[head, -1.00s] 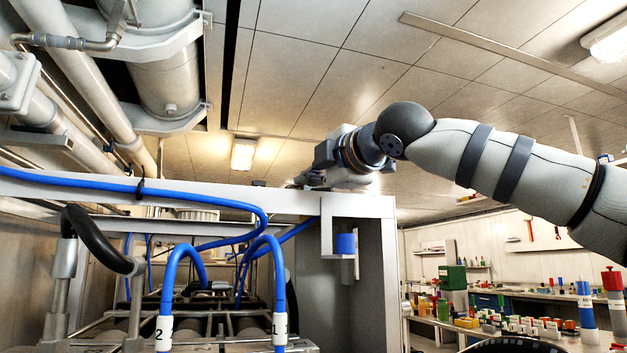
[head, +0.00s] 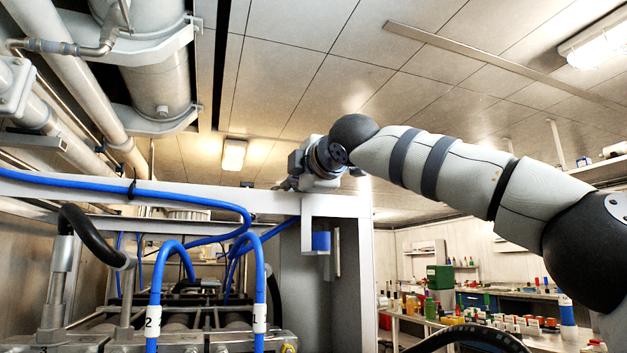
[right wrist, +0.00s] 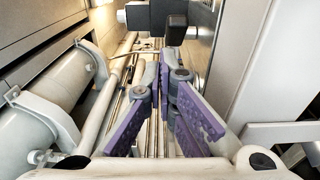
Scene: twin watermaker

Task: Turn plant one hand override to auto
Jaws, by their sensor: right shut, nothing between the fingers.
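My right gripper (head: 284,185) is at the top edge of the white frame (head: 345,205) in the head view, small and partly hidden. In the right wrist view its purple-padded fingers (right wrist: 163,62) are shut and empty. Just beyond the fingertips is a dark block-shaped knob or handle (right wrist: 177,30), beside a black and white fitting (right wrist: 138,17). I cannot tell if this is the plant one hand override, and no label or auto mark is readable. Whether the fingers touch it is unclear. My left gripper is not in view.
Large pipes (head: 150,75) run overhead at the left. Blue hoses (head: 260,285) marked with numbers rise in front of the frame. In the right wrist view a pipe (right wrist: 45,115) lies close left and a pale panel (right wrist: 262,60) close right. A cluttered bench (head: 400,318) stands at the right.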

